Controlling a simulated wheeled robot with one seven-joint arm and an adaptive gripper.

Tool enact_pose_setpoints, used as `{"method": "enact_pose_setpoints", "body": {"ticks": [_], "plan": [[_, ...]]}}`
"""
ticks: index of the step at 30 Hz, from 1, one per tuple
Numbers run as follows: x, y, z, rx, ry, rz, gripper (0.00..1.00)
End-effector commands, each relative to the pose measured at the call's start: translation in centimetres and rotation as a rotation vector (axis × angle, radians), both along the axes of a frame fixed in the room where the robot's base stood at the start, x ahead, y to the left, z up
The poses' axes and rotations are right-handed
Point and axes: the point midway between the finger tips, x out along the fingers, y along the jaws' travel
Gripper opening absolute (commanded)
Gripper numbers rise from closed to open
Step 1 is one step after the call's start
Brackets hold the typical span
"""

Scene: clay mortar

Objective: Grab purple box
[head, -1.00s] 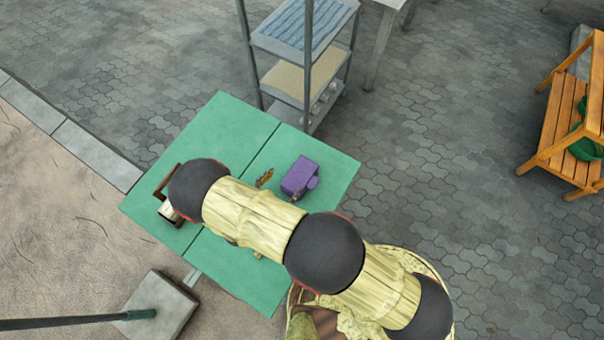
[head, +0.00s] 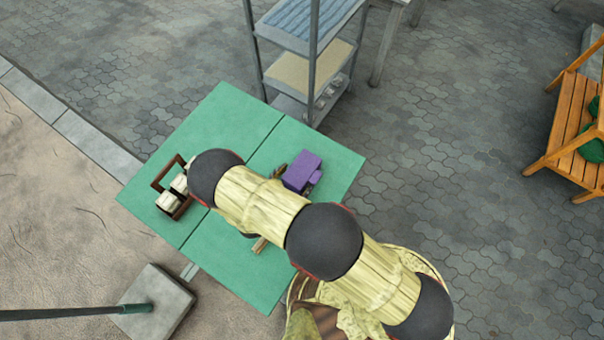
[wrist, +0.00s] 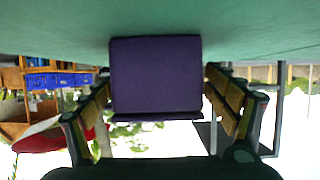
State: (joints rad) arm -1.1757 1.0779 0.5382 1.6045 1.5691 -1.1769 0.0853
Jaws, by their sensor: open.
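The purple box (head: 303,168) sits on the green table (head: 215,115), near its right side, with a smaller purple part at its lower right. In the wrist view, which is upside down, the purple box (wrist: 155,75) fills the middle. My gripper (wrist: 157,88) is open, with one wooden finger on each side of the box in that view. Gaps show between box and fingers, and I cannot tell how deep the box is between them. In the head view my arm hides most of the gripper; a tan finger piece shows close to the box's left side.
A dark wooden carrier with pale cylinders (head: 173,194) stands on the table's left part. A grey shelf rack (head: 312,50) stands just behind the table. An orange wooden bench (head: 570,125) is at the far right. A grey block with a pole (head: 158,300) stands at the lower left.

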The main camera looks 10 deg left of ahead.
Motion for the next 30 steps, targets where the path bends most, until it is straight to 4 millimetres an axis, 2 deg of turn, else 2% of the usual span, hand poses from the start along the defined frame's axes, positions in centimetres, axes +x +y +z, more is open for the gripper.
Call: {"method": "enact_pose_setpoints", "body": {"ticks": [2, 6, 16, 30], "plan": [[1.1, -0.9, -0.5, -0.001, 0.000, -0.005, 0.86], [2.4, -1.5, -1.1, -0.001, 0.000, -0.003, 0.86], [2.9, -1.6, -1.3, 0.001, 0.000, 0.000, 0.86], [2.9, -1.6, -1.3, 0.000, 0.000, -0.001, 0.59]]}}
